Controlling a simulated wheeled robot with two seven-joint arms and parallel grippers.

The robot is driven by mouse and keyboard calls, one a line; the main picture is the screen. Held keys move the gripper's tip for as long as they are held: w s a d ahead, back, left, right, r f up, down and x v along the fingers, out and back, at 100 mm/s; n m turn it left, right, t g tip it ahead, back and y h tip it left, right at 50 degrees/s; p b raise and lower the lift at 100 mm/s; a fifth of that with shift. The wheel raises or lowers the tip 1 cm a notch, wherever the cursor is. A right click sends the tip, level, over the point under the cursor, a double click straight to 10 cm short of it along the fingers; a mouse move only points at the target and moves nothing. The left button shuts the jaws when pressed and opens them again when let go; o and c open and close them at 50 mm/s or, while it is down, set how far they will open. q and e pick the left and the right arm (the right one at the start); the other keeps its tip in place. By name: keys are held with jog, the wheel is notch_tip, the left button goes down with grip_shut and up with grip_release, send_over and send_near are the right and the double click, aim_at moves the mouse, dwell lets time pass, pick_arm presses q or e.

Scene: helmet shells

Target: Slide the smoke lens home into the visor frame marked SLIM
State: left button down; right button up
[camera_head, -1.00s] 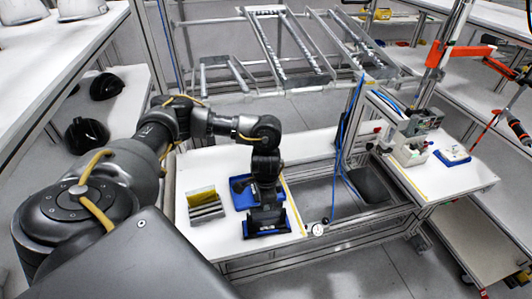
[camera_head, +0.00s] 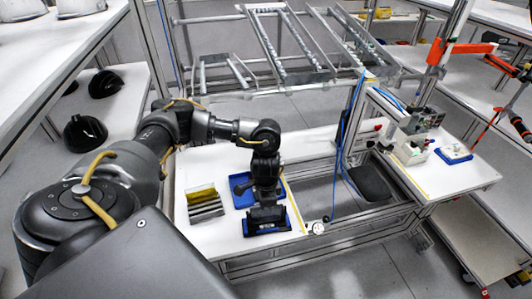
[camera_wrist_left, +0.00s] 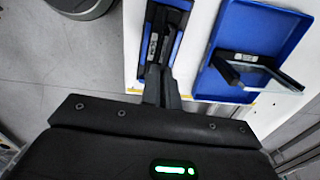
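My left gripper (camera_head: 266,208) points down at a black visor frame in a blue holder (camera_head: 281,225) near the table's front edge. In the left wrist view my left fingers (camera_wrist_left: 161,72) are close together at the near end of this black frame (camera_wrist_left: 172,18), overlapping it in the picture. I cannot make out a smoke lens between them or read SLIM. A blue tray (camera_head: 239,201) lies just behind. In the wrist view, this tray (camera_wrist_left: 236,18) holds a dark bracket-like piece (camera_wrist_left: 228,72) with a clear greyish sheet (camera_wrist_left: 268,76). My right gripper is not in view.
A slotted rack (camera_head: 206,207) with a yellow pane (camera_head: 201,192) stands left of the tray. A small round dial (camera_head: 318,228) sits at the table's front edge. A blue cable (camera_head: 343,150) hangs beside the open gap to the right. Black helmet shells (camera_head: 85,135) are on the left shelf.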

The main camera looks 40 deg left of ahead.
pick_arm(q)
jog(key=shift+f, duration=0.4)
jog(key=c, duration=1.6)
grip_release()
notch_tip(320, 180, up, 11)
jog(key=shift+f, duration=0.1)
